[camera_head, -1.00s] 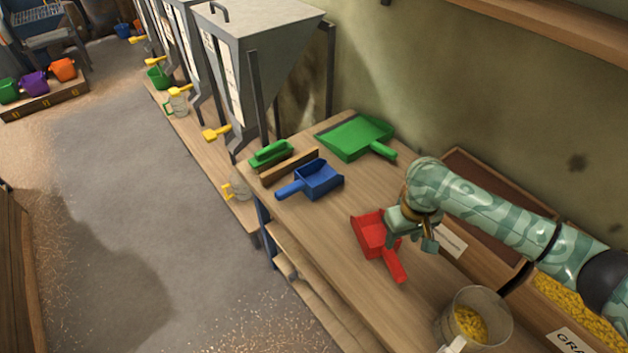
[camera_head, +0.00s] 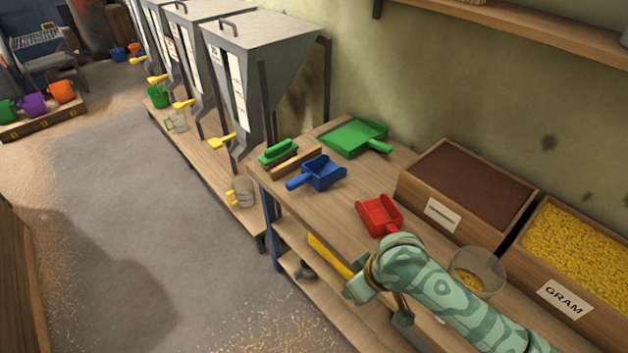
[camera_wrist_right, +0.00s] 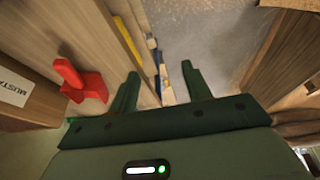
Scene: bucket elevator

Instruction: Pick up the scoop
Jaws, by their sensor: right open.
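A red scoop (camera_head: 380,214) lies on the wooden bench, its handle partly hidden behind my right arm in the head view. In the right wrist view the red scoop (camera_wrist_right: 82,84) is at the left, outside the fingers. A blue scoop (camera_head: 318,173) lies farther back on the bench. My right gripper (camera_head: 376,304) is open and empty at the bench's front edge, nearer than the red scoop and apart from it. Its two fingers (camera_wrist_right: 160,70) are spread in the wrist view, with the floor side and bench edge beyond. My left gripper is out of view.
A green dustpan (camera_head: 356,137) and green brush (camera_head: 278,152) lie at the bench's far end. A clear jug (camera_head: 478,268) and two grain boxes (camera_head: 468,182) stand at the right. A yellow strip (camera_head: 328,254) runs along the bench's front. Metal hoppers (camera_head: 262,50) stand beyond.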

